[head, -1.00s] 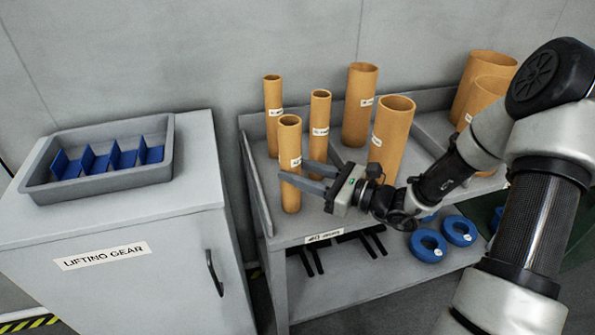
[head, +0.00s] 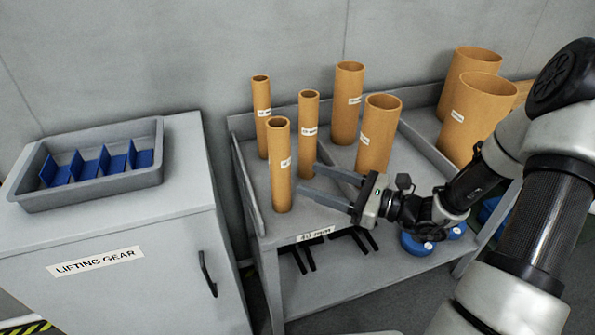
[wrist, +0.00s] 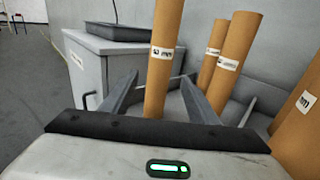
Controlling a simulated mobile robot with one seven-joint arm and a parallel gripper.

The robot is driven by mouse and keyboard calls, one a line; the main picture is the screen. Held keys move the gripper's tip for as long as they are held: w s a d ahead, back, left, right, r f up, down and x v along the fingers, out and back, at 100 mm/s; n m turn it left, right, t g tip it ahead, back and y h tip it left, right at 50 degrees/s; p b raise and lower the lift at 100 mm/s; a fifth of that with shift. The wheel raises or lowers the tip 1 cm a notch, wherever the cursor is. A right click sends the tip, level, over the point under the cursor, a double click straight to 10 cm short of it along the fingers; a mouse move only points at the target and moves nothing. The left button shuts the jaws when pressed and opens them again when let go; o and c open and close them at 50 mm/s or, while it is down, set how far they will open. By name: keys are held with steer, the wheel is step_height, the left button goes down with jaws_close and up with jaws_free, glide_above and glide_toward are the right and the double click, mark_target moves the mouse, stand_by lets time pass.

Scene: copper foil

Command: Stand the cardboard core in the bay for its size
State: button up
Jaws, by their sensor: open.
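A slim cardboard core (head: 280,165) with a white label stands upright at the front of the left bay of the grey cart. Two more slim cores, one at the back (head: 262,120) and one to the right (head: 308,135), stand in the same bay. My gripper (head: 308,178) is open and empty, just right of the front core, its fingers pointing at it. In the wrist view the front core (wrist: 164,60) shows between the two fingers, apparently at or beyond their tips. The labels are too small to read.
Two medium cores (head: 377,135) stand in the middle bay and two wide cores (head: 480,115) in the right one, behind low dividers (head: 425,150). A grey tray with blue dividers (head: 95,193) sits on the cabinet (head: 180,215) at left.

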steer(key=shift+v, duration=2)
